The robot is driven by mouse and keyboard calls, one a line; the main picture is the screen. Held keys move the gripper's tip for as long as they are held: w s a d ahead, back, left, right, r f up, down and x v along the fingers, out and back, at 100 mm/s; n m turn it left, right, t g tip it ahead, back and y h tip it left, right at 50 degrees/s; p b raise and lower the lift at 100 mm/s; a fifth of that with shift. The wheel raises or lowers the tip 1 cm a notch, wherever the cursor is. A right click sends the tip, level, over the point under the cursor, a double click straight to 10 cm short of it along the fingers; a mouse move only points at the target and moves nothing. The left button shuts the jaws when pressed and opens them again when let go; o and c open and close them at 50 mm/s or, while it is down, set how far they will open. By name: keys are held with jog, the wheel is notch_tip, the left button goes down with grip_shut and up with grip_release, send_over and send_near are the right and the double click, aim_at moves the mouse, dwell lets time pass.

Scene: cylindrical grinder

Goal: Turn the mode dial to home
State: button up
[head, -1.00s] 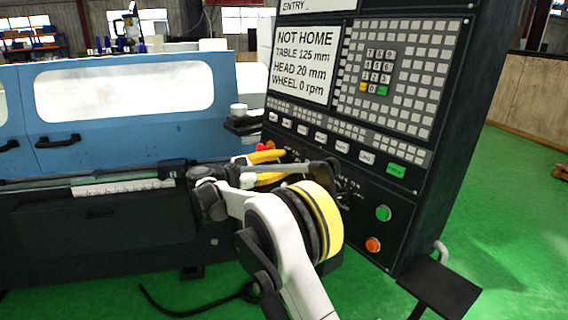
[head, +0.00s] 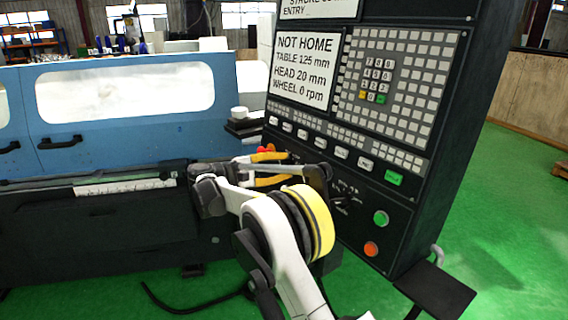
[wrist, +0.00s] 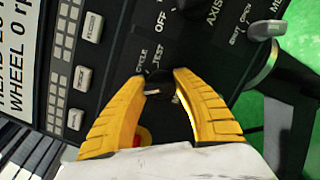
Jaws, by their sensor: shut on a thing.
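The mode dial (wrist: 153,93) is a dark round knob with a white pointer mark on the black control panel. In the wrist view it sits between the yellow fingers of my gripper (wrist: 160,78), which is shut on it. I cannot tell which label the pointer faces. In the head view my gripper (head: 284,168) is at the lower left of the panel, and my arm hides the dial. The screen (head: 304,70) reads NOT HOME, table 125 mm, head 20 mm, wheel 0 rpm.
A red button (wrist: 140,137) is partly hidden behind the left finger. A green button (head: 381,218) and an orange-red button (head: 371,249) are lower right on the panel. A grey lever (wrist: 265,58) stands at the right in the wrist view. The blue grinder door (head: 110,115) is left.

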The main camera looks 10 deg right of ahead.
jog(key=shift+m+p, duration=0.4)
jog(key=shift+m, duration=0.7)
jog(key=shift+c, duration=0.2)
jog(key=o, duration=1.2)
jog(key=shift+d, duration=0.15)
jog(key=v, duration=1.2)
jog(key=shift+r, duration=0.15)
jog(key=shift+w, duration=0.15)
